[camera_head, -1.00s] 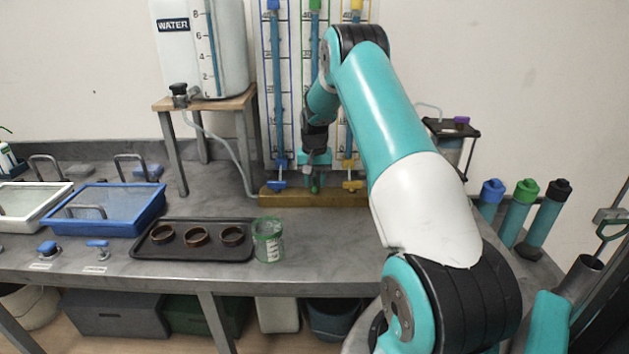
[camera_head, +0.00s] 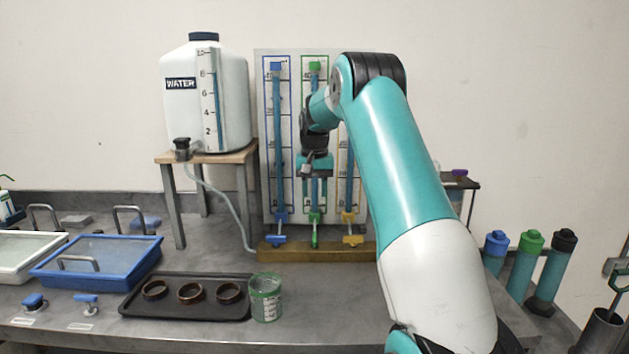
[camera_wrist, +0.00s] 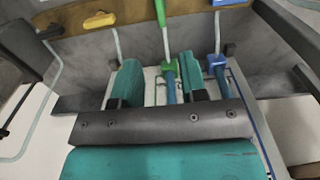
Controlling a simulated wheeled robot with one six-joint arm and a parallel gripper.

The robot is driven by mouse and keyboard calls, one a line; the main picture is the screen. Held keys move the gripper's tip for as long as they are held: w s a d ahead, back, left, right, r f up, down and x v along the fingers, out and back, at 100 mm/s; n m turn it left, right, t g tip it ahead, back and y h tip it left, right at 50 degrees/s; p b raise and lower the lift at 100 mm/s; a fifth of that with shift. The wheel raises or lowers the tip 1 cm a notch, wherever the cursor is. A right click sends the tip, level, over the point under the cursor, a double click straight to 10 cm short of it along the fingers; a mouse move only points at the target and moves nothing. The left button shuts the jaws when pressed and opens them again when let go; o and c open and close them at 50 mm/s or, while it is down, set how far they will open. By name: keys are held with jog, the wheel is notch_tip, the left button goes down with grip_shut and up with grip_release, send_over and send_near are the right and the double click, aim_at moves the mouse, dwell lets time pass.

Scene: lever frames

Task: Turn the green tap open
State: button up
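My gripper (camera_head: 314,198) is above the tap, in front of the green column. In the wrist view its two teal fingers (camera_wrist: 160,85) are apart, with nothing held between them. The fingers look clear of the handle.
The blue tap (camera_head: 277,240) and yellow tap (camera_head: 353,240) flank it, their handles crosswise. A wooden block (camera_head: 300,254) lies below. A water tank (camera_head: 215,100) stands on a stand at left. A black tray (camera_head: 215,310) and a glass jar (camera_head: 266,297) are on the bench in front.

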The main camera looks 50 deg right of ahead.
notch_tip(320, 180, up, 4)
jog(key=shift+f, duration=0.2)
dwell(0.5)
jog(key=s+a+r+n, duration=0.1)
jog(key=s+a+n, duration=0.15)
jog(key=a, duration=0.75)
jog(key=s+a+r+n+t+y, duration=0.1)
jog(key=a+n, duration=0.2)
jog(key=a, duration=0.6)
jog(key=s+a+r+n, duration=0.1)
jog(key=s+a+n, duration=0.15)
jog(key=a, duration=0.75)
jog(key=s+a+f+n+y, duration=0.1)
jog(key=s+a+n, duration=0.3)
jog(key=s+a, duration=0.4)
jog(key=s+a+f+n+g+y, duration=0.1)
jog(key=s+a+f+n+y, duration=0.1)
jog(key=s+a+n, duration=0.3)
jog(key=s+a, duration=0.4)
jog(key=s, duration=0.5)
jog(key=shift+w, duration=0.1)
